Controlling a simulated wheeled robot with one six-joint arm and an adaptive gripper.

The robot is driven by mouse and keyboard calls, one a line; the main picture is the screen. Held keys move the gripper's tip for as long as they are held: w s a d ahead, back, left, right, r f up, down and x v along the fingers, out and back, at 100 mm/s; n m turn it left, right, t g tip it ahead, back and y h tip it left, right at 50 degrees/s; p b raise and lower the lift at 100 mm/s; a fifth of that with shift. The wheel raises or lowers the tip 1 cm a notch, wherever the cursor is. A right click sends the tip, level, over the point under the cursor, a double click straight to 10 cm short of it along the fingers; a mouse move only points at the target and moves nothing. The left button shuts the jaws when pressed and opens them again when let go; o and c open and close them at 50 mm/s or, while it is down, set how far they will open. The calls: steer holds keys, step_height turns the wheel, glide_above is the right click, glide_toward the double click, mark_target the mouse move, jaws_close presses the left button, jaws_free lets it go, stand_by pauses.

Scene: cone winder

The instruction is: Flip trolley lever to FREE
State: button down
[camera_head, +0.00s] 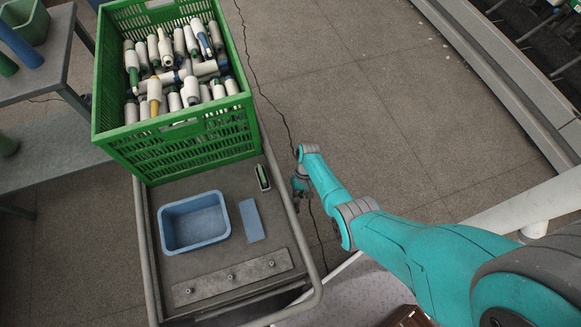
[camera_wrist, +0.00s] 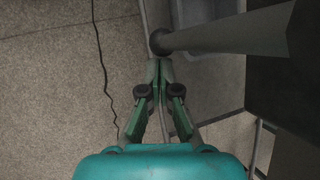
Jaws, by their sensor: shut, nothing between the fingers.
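The trolley (camera_head: 190,271) stands left of my arm, with a grey tube rail along its right side. My gripper (camera_head: 300,192) is beside this rail in the head view. In the wrist view its green fingers (camera_wrist: 161,65) are shut and empty. A dark grey round bar (camera_wrist: 215,36) crosses just beyond the fingertips, its rounded end almost in line with them; whether they touch is unclear. The bar leads right to a dark body and may be the lever. A small dark upright piece with a green part (camera_head: 262,177) stands on the trolley near the rail. No FREE marking is readable.
A green crate (camera_head: 185,150) full of yarn cones and tubes stands on the trolley's far end. A blue bin (camera_head: 163,235) and a flat blue block (camera_head: 252,221) lie nearer. A grey table (camera_head: 35,75) is at left. Open floor (camera_head: 350,90) lies right of the trolley.

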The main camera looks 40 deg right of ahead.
stand_by(0.3)
steer(key=v, duration=1.2)
steer(key=shift+s, duration=0.15)
